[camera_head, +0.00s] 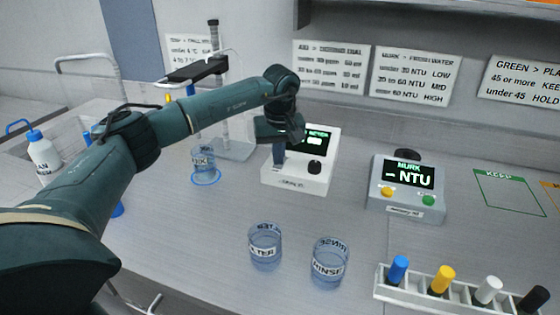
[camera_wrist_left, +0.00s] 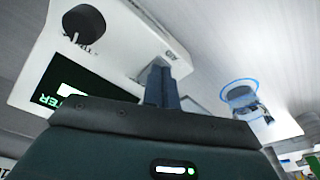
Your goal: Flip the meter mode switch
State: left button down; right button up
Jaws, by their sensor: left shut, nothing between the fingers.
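The white meter (camera_head: 322,178) stands on the bench in mid-view, with a lit green-on-black screen (camera_head: 316,140) and a black knob (camera_head: 315,167). My left gripper (camera_head: 279,163) is shut and empty, pointing down over the left part of the meter's top. In the left wrist view the shut fingers (camera_wrist_left: 161,72) reach to the meter's face (camera_wrist_left: 118,47), beside the screen (camera_wrist_left: 72,86) and apart from the knob (camera_wrist_left: 83,24). I cannot tell whether they touch the face. The mode switch is not clearly visible; the fingers may hide it. My right gripper is not in view.
A grey turbidity meter (camera_head: 404,208) stands to the right. Two glass beakers (camera_head: 265,247) (camera_head: 329,263) stand in front, and a rack of coloured vials (camera_head: 455,292) lies at front right. Another beaker (camera_head: 204,163) and a stand (camera_head: 236,148) are left of the white meter.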

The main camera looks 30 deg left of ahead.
pick_arm(q)
jog(key=shift+r, duration=0.1)
notch_tip(320, 180, up, 7)
jog(key=p, duration=0.6)
dwell(0.6)
